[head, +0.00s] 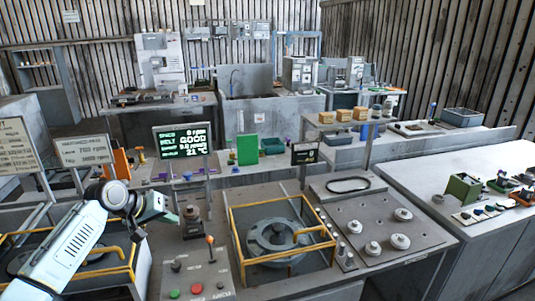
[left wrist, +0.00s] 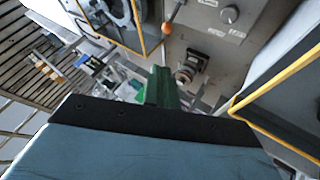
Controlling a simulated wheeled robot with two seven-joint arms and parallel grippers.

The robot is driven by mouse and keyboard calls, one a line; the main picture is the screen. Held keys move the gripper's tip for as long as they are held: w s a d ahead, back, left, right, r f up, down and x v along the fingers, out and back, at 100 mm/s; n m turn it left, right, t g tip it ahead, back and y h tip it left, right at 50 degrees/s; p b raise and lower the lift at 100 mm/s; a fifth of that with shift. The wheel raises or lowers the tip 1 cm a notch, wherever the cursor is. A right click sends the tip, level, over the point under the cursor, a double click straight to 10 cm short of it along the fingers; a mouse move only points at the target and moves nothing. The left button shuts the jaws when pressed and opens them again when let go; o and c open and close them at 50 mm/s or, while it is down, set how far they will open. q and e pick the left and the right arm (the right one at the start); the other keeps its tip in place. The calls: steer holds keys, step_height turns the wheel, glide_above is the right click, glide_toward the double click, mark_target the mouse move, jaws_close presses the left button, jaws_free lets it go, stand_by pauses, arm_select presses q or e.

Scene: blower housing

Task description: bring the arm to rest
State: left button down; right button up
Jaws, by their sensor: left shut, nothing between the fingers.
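My left arm (head: 75,245) comes in from the lower left of the head view, white with a dark wrist joint. The fixture shows beyond the fingers in that view too (left wrist: 187,72). In the head view the gripper appears apart from it, though the exact gap cannot be judged. My right gripper is not in view.
A control panel (head: 222,283) with red and green buttons and an orange-knobbed lever (head: 211,242) is just below the gripper. A yellow guard frame (head: 233,238) surrounds a round housing (head: 276,240). A lit display (head: 183,141) stands behind. A right-hand table (head: 470,165) holds small parts.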

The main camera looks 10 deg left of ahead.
arm_select(q)
steer(key=s+d+f+m+g, duration=0.3)
steer(key=s+d+f+m, duration=0.1)
steer(key=s+d+f, duration=1)
steer(key=s+d+r+m+y, duration=0.1)
steer(key=s+d+y, duration=0.1)
steer(key=s, duration=0.9)
steer(key=s+d+r+m+y, duration=0.1)
steer(key=s, duration=1)
step_height(320, 180, down, 33)
steer(key=s+g+b, duration=0.2)
steer(key=s+b, duration=0.1)
steer(key=b, duration=0.6)
steer(key=s+a+f+b, duration=0.1)
steer(key=s+f+b, duration=0.2)
steer(key=s+f, duration=0.5)
steer(key=s+a+f+g+b, duration=0.1)
steer(key=s+a+f+b, duration=0.1)
steer(key=s+f, duration=0.6)
step_height(320, 180, down, 6)
steer(key=shift+r+y+b, duration=0.15)
steer(key=shift+y+b, duration=0.25)
steer(key=shift+b, duration=0.4)
